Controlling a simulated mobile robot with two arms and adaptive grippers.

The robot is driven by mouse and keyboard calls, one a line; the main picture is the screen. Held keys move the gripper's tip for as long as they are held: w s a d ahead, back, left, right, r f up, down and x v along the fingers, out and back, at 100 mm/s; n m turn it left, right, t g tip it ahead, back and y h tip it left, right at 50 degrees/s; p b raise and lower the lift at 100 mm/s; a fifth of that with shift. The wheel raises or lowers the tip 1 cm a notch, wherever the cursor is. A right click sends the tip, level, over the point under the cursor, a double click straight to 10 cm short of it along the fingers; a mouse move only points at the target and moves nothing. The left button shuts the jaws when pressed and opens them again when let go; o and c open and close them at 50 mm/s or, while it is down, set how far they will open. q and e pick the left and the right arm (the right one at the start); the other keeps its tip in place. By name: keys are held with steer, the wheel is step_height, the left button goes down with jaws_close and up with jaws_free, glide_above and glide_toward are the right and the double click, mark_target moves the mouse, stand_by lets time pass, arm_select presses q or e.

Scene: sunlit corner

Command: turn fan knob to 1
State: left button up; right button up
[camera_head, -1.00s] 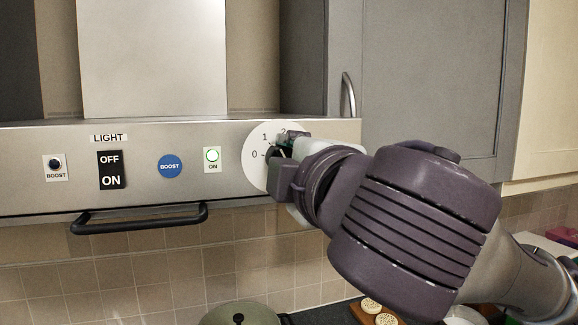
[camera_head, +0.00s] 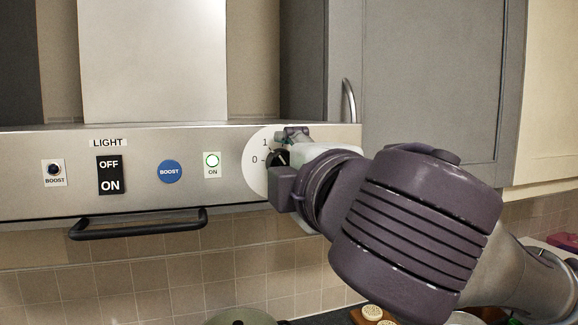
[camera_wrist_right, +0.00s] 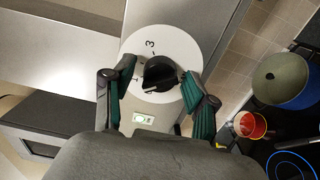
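The fan knob (camera_head: 280,158) is a black knob on a round white dial (camera_head: 256,175) at the right end of the hood panel. In the head view the marks 0 and 1 show left of the knob; my gripper covers the dial's right side. My right gripper (camera_head: 285,160) is at the dial, one finger above the knob and one below. In the right wrist view the knob (camera_wrist_right: 158,74) sits between the spread fingers, with gaps on both sides. I cannot tell surely which mark the knob points to. My left gripper is not in view.
The panel also holds a light switch (camera_head: 110,175), a blue boost button (camera_head: 170,171) and a lit ON button (camera_head: 212,165). A black handle bar (camera_head: 138,225) runs below. A lidded pot (camera_wrist_right: 282,78) and a red container (camera_wrist_right: 249,125) stand lower down.

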steer(key=v, duration=1.2)
